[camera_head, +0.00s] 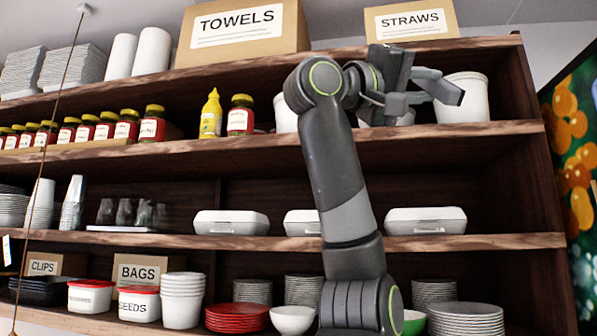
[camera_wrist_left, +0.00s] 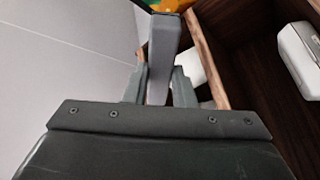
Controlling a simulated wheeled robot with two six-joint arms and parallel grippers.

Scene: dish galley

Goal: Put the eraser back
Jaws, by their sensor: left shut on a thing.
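My left gripper (camera_head: 424,86) is raised in front of the upper shelves at the right in the head view. It is shut on a grey, bar-shaped block, which looks like the eraser (camera_head: 448,92). The block sticks out past the fingertips, pointing right and slightly down. In the left wrist view the eraser (camera_wrist_left: 163,48) stands between the two fingers, its far end away from the palm. Its lower part is hidden behind the gripper's body. My right gripper is in neither view. No marked place for an eraser can be made out.
White tubs (camera_head: 463,110) stand on the second shelf (camera_head: 240,147) behind my gripper, with jars and a yellow bottle (camera_head: 211,115) further left. Boxes labelled TOWELS (camera_head: 240,50) and STRAWS (camera_head: 412,30) sit on top. A colourful picture (camera_head: 575,150) hangs right of the shelves.

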